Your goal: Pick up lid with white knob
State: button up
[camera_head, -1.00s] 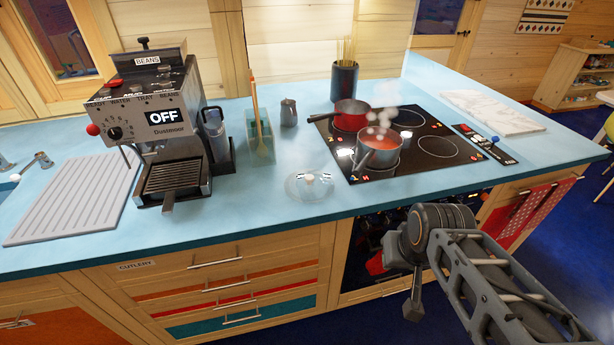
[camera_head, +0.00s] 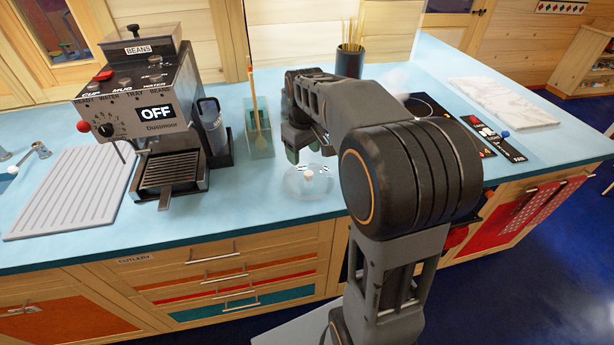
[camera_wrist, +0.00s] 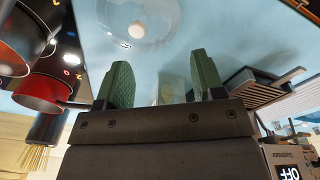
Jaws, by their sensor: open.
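The clear glass lid with a white knob (camera_head: 308,176) lies flat on the blue counter, near its front edge. It also shows at the top of the wrist view (camera_wrist: 137,28). My gripper (camera_head: 305,155) is just behind and above the lid in the head view, pointing down. In the wrist view my gripper (camera_wrist: 158,85) has its two green pads wide apart with nothing between them. The lid is beyond the fingertips and apart from them.
The coffee machine (camera_head: 160,125) and a teal utensil holder (camera_head: 258,140) stand left of the lid. The hob (camera_head: 440,112) is to the right, mostly hidden by my arm. Counter around the lid is clear.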

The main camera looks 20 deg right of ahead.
jog(key=w+d+f+n+g, duration=0.1)
jog(key=w+d+f, duration=0.15)
jog(key=w, duration=0.35)
jog(key=p, duration=0.1)
send_over(309, 173)
jog(key=f, duration=0.6)
jog(key=shift+w+a, duration=0.15)
jog(key=shift+a, duration=0.15)
jog(key=shift+d+f+p, duration=0.15)
jog(key=shift+f+p, duration=0.2)
jog(key=shift+f, duration=1.25)
jog(key=shift+d+f+p, duration=0.1)
jog(key=shift+f+p, duration=0.2)
jog(key=shift+f, duration=1.3)
jog(key=shift+c, duration=0.2)
jog(key=c, duration=1)
jog(key=shift+c, duration=0.4)
jog(key=shift+r, duration=0.15)
